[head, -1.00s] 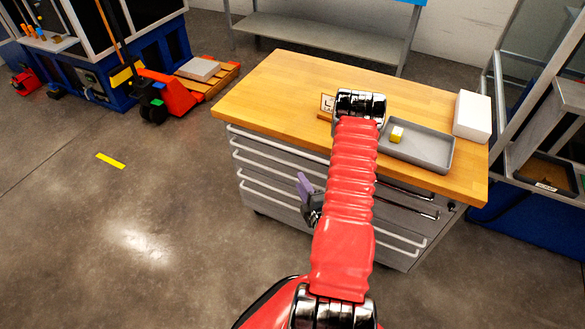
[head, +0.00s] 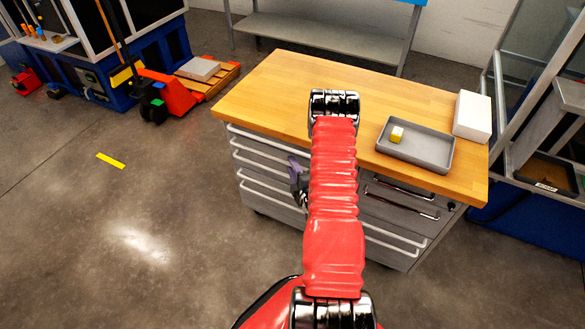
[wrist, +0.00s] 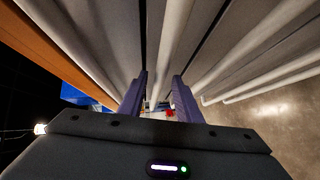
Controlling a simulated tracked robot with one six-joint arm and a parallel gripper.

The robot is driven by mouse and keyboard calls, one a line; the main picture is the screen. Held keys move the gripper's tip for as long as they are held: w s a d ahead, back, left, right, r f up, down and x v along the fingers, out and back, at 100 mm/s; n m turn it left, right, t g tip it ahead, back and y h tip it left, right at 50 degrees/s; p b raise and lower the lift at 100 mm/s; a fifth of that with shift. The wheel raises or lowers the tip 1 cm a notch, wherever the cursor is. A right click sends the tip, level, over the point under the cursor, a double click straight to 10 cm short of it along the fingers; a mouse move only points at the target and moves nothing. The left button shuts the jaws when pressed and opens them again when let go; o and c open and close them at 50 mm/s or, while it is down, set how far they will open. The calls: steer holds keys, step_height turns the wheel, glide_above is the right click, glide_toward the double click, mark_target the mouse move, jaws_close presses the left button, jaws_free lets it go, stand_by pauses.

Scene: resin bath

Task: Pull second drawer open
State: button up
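The grey drawer cabinet (head: 275,208) stands under a wooden top, with long horizontal bar handles on its front. The drawers look shut. The second drawer's pale handle (head: 258,151) shows left of my arm in the head view; my red arm hides its middle. My gripper (head: 295,172) is at the cabinet front, partly hidden behind the arm. In the wrist view its two purple fingers (wrist: 160,82) are apart, and the second handle (wrist: 174,35) from the wooden top runs into the gap between them. I cannot tell whether they touch it.
On the wooden top (head: 290,75) sit a grey tray (head: 430,155) with a small yellow block (head: 397,135) and a white box (head: 472,115). A metal frame (head: 520,110) stands close on the right.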

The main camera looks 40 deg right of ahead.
steer(key=shift+c, duration=0.5)
jaws_close()
steer(key=shift+s+a+f, duration=0.1)
steer(key=shift+a, duration=0.1)
